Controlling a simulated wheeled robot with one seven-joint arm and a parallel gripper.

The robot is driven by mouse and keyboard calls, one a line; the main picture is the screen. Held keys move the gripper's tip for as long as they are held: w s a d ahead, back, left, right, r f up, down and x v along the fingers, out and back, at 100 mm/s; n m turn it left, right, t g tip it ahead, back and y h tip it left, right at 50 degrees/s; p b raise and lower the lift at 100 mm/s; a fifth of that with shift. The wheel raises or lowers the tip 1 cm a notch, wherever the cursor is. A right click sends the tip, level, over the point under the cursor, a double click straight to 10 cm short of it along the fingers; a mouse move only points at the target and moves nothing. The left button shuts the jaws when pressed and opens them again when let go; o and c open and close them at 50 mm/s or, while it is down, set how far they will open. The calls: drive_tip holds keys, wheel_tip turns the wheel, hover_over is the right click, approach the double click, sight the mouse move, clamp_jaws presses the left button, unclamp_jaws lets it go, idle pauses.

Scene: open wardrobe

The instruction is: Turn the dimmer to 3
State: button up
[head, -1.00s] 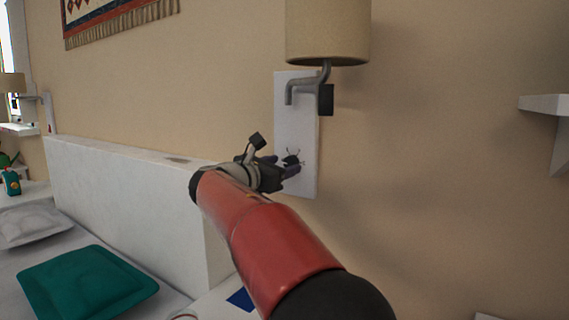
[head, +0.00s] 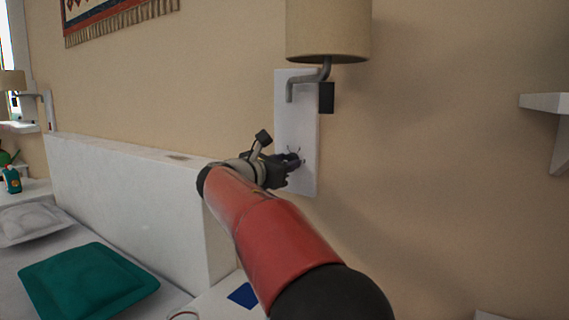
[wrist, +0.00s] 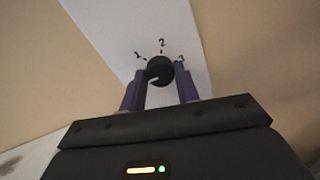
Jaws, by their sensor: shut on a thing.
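The dimmer is a round black knob (wrist: 160,68) on a white wall plate (head: 296,120) under the lamp. The digits 1, 2 and 3 are printed around its upper side, with 3 at the right beside a finger. A small pale mark shows at the knob's lower left in the wrist view; I cannot tell whether it is the pointer. My gripper (wrist: 160,84) is shut on the knob, one purple-grey finger on each side. In the head view my gripper (head: 291,162) reaches the lower part of the plate and mostly hides the knob.
A wall lamp (head: 328,30) with a bent grey arm and black box hangs above my gripper. A white headboard (head: 130,200) and a bed with a green pillow (head: 88,285) are at left. A white shelf (head: 548,104) is at right. The wall between is clear.

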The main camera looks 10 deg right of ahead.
drive_tip(key=shift+m, duration=0.4)
drive_tip(key=m+b, duration=0.5)
drive_tip(key=m, duration=0.5)
drive_tip(key=m+y+b, duration=0.1)
drive_tip(key=m+b, duration=0.5)
drive_tip(key=m, duration=0.3)
drive_tip(key=m+t+b, duration=0.1)
drive_tip(key=m+b, duration=0.4)
drive_tip(key=m, duration=0.5)
drive_tip(key=shift+s+d+f+m, duration=0.1)
drive_tip(key=shift+d+f+m, duration=0.05)
drive_tip(key=shift+f+m, duration=0.15)
drive_tip(key=shift+m+b, duration=0.8)
drive_tip(key=shift+m, duration=1.2)
drive_tip(key=o, duration=1)
drive_tip(key=shift+r, duration=0.15)
drive_tip(key=shift+c, duration=0.2)
